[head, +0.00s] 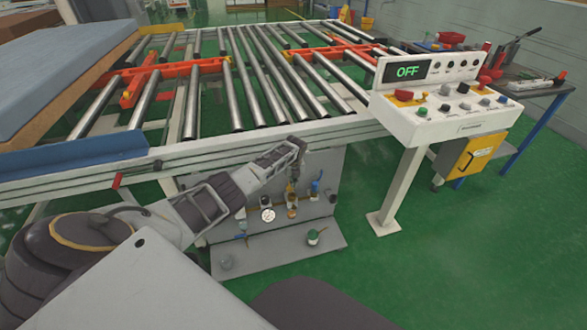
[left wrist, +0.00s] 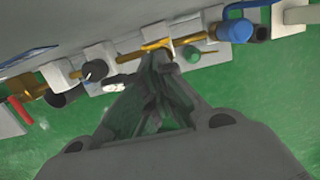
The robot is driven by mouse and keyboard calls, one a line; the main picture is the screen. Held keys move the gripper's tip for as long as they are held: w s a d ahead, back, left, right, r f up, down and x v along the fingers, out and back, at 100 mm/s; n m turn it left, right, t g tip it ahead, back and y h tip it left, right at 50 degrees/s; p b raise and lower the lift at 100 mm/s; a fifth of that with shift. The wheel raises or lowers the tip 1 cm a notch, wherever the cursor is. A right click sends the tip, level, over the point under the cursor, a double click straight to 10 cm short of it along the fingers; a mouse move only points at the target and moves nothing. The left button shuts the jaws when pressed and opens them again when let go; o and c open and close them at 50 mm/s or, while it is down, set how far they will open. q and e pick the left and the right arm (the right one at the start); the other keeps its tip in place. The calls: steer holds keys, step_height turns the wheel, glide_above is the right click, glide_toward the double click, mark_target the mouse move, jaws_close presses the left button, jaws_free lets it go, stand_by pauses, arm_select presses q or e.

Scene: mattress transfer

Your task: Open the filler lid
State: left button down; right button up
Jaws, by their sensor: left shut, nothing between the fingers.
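A grey panel (head: 325,175) under the conveyor frame carries a row of small fittings, with a gauge (head: 268,215), brass pipework and a blue-handled valve (head: 315,187). A green-topped fitting (head: 313,237) stands on the grey base plate (head: 280,258). I cannot tell for sure which fitting is the filler lid. My left gripper (head: 292,184) points down in front of the panel, shut and empty, its tips close above the brass fittings. In the left wrist view its tips (left wrist: 160,62) are together beside a brass pipe (left wrist: 155,45) and a green round part (left wrist: 190,54). Contact is unclear. My right gripper is out of view.
The roller conveyor (head: 250,152) spans above the panel, with a mattress (head: 60,55) at the far left. A white control box (head: 440,125) reading OFF stands on a post (head: 402,190) at right.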

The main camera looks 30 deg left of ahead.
arm_select(q)
step_height(320, 180, up, 11)
steer(key=s+d, duration=0.1)
steer(key=shift+s+d, duration=0.15)
steer(key=shift+d, duration=0.05)
stand_by(0.8)
stand_by(0.5)
